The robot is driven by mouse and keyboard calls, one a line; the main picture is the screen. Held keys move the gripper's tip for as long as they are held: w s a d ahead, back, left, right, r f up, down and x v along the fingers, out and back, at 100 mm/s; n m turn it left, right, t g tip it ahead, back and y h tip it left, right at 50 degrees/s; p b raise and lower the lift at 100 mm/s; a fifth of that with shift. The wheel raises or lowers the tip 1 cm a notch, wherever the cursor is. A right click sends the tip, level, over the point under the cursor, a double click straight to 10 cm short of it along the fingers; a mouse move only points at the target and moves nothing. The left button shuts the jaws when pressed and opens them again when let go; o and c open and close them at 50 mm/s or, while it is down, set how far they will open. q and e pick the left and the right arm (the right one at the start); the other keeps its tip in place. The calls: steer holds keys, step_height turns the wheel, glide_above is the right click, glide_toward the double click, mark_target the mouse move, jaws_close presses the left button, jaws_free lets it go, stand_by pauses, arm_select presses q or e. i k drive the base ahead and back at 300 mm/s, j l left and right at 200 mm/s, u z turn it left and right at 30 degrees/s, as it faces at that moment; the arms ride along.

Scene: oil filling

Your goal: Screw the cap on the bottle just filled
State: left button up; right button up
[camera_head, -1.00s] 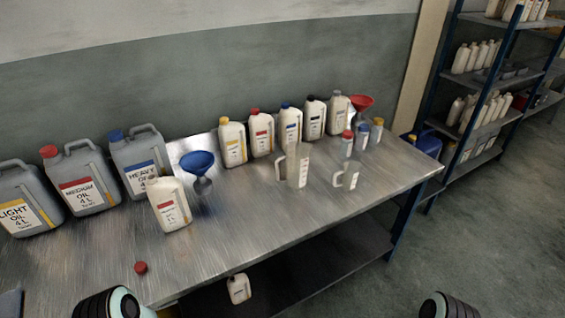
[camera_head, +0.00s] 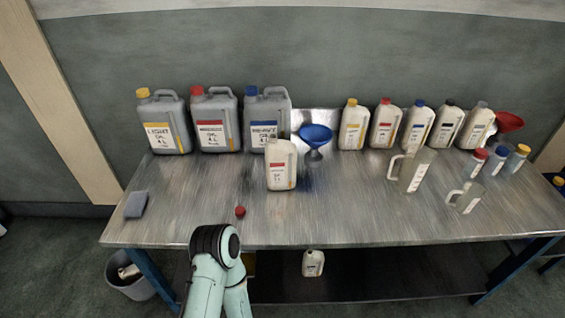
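An open cream bottle (camera_head: 281,171) with a red label band stands upright on the metal table, left of the blue funnel. No cap shows on its mouth. A small red cap (camera_head: 240,211) lies on the table near the front edge, to the lower left of the bottle. My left arm reaches up from the bottom of the view, and its dark end lies just below and left of the red cap. Its fingers are hidden, so I cannot tell their state. My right gripper is out of view.
Several grey oil canisters (camera_head: 212,124) stand behind on the left. A blue funnel (camera_head: 315,138) is right of the bottle. Several capped bottles (camera_head: 384,127) line the back. Measuring jugs (camera_head: 411,170) stand at right, a grey sponge (camera_head: 136,205) at left. The table front right is clear.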

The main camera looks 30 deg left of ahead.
mark_target(281, 155)
steer(key=u, duration=1.45)
steer(key=j+z, duration=0.2)
steer(key=j, duration=0.6)
steer(key=j+z, duration=0.25)
steer(key=j, duration=0.55)
steer(key=k+j+z, duration=0.2)
steer(key=j, duration=0.55)
steer(key=i+j, duration=0.05)
